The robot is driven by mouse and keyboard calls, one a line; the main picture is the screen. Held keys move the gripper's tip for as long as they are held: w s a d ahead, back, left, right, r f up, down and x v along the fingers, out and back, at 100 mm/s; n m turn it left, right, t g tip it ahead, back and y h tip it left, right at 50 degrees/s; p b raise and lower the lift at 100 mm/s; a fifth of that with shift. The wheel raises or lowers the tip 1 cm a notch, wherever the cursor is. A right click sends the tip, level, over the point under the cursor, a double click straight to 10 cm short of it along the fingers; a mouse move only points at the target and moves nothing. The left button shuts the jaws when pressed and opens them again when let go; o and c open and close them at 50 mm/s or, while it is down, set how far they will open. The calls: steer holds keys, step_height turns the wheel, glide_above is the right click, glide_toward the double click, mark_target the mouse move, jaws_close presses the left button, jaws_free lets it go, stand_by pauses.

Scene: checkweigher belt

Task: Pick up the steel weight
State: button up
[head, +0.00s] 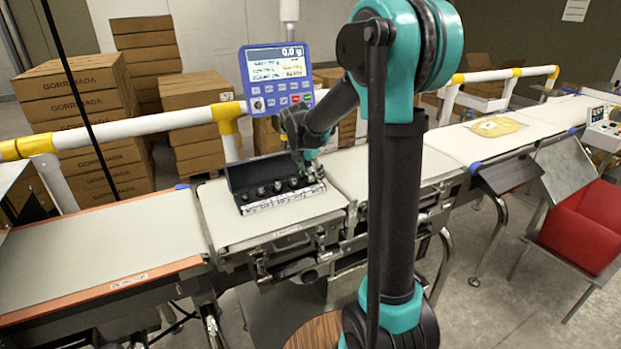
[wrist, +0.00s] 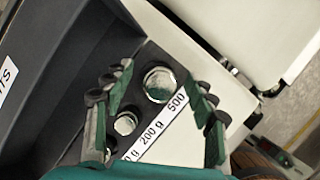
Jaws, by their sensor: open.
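The largest steel weight (wrist: 159,84), round and shiny with a greenish reflection on top, sits at the end of the row in the black weight case, by the "500" on the label strip (wrist: 155,130). In the wrist view, my gripper (wrist: 163,80) is open, with one finger on each side of this weight and gaps between. I cannot tell how far the fingertips are above it. A smaller steel weight (wrist: 125,123) sits beside it by "200 g", close to the left finger. In the head view, my gripper (head: 309,164) is over the right end of the case, hiding that weight.
The black case (head: 258,172) stands with its lid up on the weighing belt (head: 228,228); several smaller weights (head: 262,191) fill the row to the left. A blue display (head: 277,77) reading 0.0 g stands behind. A white rail (head: 175,118) runs behind the belts.

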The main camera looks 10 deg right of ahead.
steer(key=shift+c, duration=0.4)
jaws_close()
steer(key=shift+r, duration=0.2)
